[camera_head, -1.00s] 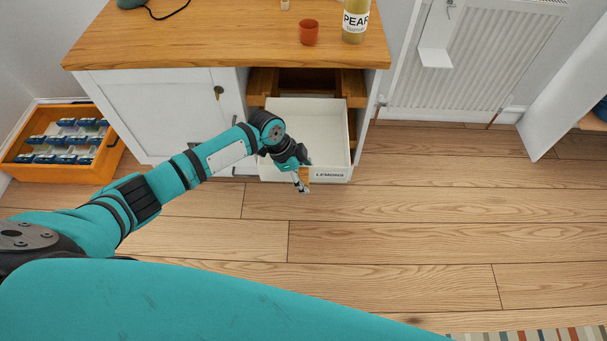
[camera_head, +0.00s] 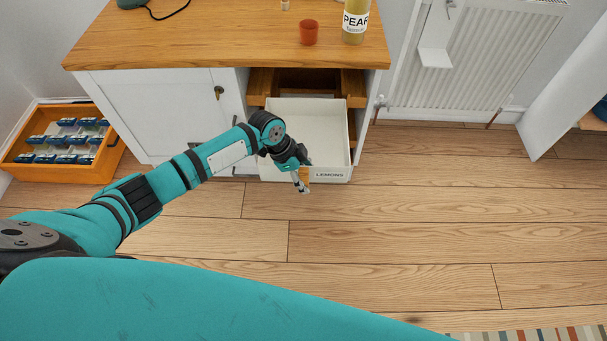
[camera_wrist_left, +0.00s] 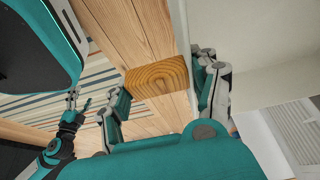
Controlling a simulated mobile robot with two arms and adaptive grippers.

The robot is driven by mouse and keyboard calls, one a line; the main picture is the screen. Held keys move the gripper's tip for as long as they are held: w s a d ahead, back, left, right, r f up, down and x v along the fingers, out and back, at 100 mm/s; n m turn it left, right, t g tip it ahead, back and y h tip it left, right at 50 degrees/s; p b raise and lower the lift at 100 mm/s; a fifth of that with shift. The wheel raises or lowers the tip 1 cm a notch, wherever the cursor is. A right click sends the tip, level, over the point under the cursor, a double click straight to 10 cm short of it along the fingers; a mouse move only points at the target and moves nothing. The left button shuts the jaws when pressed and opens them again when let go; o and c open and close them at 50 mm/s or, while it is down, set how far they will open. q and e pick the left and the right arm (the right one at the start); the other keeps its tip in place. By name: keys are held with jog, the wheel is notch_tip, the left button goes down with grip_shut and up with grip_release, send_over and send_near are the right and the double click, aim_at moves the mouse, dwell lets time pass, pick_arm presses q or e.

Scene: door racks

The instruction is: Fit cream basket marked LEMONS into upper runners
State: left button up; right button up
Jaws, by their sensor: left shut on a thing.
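The cream basket (camera_head: 335,174) marked LEMONS sticks out of the cabinet opening, open side up and roughly level. Its back end lies between the two wooden runners, left (camera_head: 262,82) and right (camera_head: 354,84); I cannot tell whether its sides rest in them. My left gripper (camera_head: 303,181) is shut on the wooden handle at the basket's front. The wrist view shows the handle block (camera_wrist_left: 157,77) between the fingers, against the basket's front wall. My right gripper (camera_wrist_left: 77,104) shows small in the wrist view, away from the basket; its opening is unclear.
The wooden countertop (camera_head: 220,35) above carries a red cup (camera_head: 309,32) and a bottle (camera_head: 355,22). A closed white cabinet door (camera_head: 160,110) is left of the opening. An orange crate (camera_head: 75,172) stands on the floor at left. The floor (camera_head: 420,210) in front is clear.

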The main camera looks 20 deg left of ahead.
jog(key=shift+w, duration=0.25)
dwell(0.5)
jog(key=shift+s+d+f, duration=0.1)
jog(key=shift+s+f, duration=0.4)
jog(key=shift+s, duration=0.25)
jog(key=shift+w+r+p, duration=0.15)
jog(key=shift+w+p, duration=0.15)
jog(key=shift+s+f, duration=0.2)
jog(key=shift+f, duration=0.1)
jog(key=shift+s+f+p, duration=0.3)
jog(key=shift+p, duration=0.1)
dwell(1.8)
